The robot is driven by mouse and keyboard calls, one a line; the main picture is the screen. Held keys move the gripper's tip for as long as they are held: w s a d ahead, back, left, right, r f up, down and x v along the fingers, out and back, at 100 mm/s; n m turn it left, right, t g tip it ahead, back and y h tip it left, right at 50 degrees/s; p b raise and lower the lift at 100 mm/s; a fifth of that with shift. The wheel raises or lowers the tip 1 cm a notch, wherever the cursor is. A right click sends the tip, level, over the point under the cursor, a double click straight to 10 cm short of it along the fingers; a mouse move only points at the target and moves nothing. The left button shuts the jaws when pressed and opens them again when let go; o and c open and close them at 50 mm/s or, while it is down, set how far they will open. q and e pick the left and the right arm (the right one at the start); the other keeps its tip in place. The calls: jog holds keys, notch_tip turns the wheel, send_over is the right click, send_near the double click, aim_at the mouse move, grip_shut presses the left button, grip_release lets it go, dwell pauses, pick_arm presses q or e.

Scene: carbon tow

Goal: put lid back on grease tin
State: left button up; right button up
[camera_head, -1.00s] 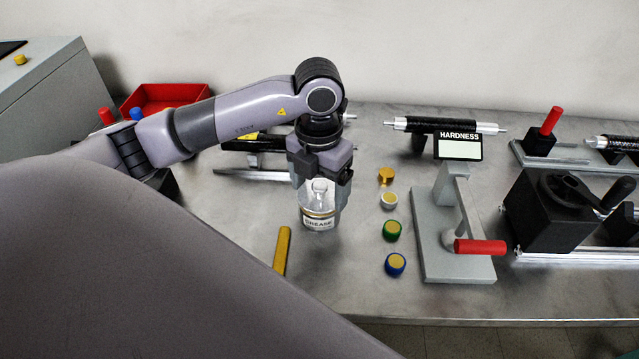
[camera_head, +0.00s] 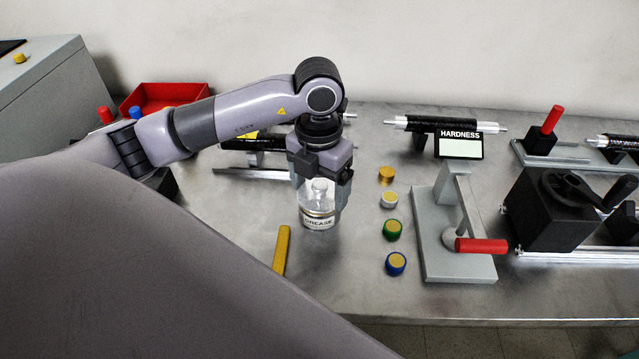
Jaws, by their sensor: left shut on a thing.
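The grease tin (camera_head: 319,221) stands upright on the metal bench, with a white label reading GREASE. A clear, glassy lid with a knob (camera_head: 319,190) sits at the top of the tin, between the fingers of my left gripper (camera_head: 320,200). My left gripper points straight down and is shut on the lid. Its fingers hide the lid's sides, and I cannot tell whether the lid is fully seated on the tin. My right gripper is not in view.
A yellow bar (camera_head: 282,249) lies left of the tin. Right of it stand several small round pieces, including a green one (camera_head: 392,229) and a blue one (camera_head: 395,263). Beyond them is the hardness tester (camera_head: 455,230) with a red handle. A red tray (camera_head: 165,97) is at back left.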

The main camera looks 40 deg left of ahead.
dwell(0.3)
pick_arm(q)
jog(key=o, duration=0.8)
jog(key=shift+r, duration=0.1)
jog(key=shift+r+p, duration=2.5)
jog(key=shift+r, duration=0.9)
grip_shut()
